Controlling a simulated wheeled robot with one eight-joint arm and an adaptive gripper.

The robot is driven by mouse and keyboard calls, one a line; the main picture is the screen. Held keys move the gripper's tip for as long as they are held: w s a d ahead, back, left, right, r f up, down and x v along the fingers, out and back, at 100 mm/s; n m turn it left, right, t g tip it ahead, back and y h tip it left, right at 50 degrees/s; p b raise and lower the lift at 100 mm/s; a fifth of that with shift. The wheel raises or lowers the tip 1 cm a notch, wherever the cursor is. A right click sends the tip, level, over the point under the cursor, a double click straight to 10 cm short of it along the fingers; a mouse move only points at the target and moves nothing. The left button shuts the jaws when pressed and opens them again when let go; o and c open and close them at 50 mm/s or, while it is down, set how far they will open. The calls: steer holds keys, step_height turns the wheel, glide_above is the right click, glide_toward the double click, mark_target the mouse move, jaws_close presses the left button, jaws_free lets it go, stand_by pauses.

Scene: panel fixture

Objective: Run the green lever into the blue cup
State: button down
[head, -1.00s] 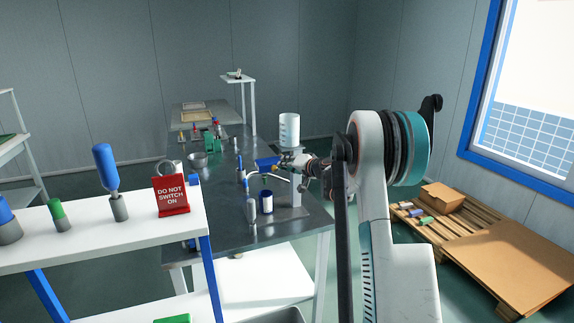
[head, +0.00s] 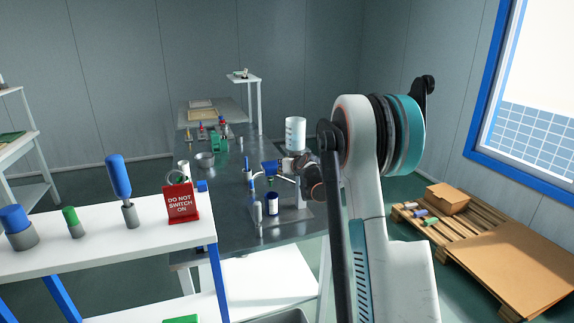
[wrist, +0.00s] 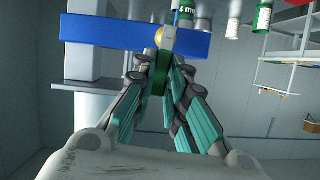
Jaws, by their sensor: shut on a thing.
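The blue cup (head: 273,204), dark blue with a pale rim, stands upright on the dark bench below a white tank (head: 295,134). My gripper (head: 285,167) is beside the tank's lower part, above and just right of the cup. In the wrist view, my gripper (wrist: 166,82) has its teal-padded fingers closed around a narrow green piece, the green lever (wrist: 160,78). A blue bar (wrist: 110,36) crosses just beyond the fingertips; it also shows in the head view (head: 269,168). The lever is mostly hidden by the fingers. The cup's inside cannot be seen.
A pale bottle (head: 257,212) stands left of the cup, close by. A metal bowl (head: 205,160) and several small items are farther back. A white shelf (head: 110,246) with a red sign (head: 181,202) is in front left. A pallet (head: 480,240) lies right.

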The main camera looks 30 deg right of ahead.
steer(key=shift+a+n, duration=0.25)
steer(key=shift+n, duration=0.15)
stand_by(0.3)
steer(key=c, duration=1.6)
jaws_free()
steer(key=v, duration=1.1)
steer(key=shift+s+a+r, duration=0.15)
steer(key=shift+s+a, duration=0.1)
steer(key=shift+s, duration=0.1)
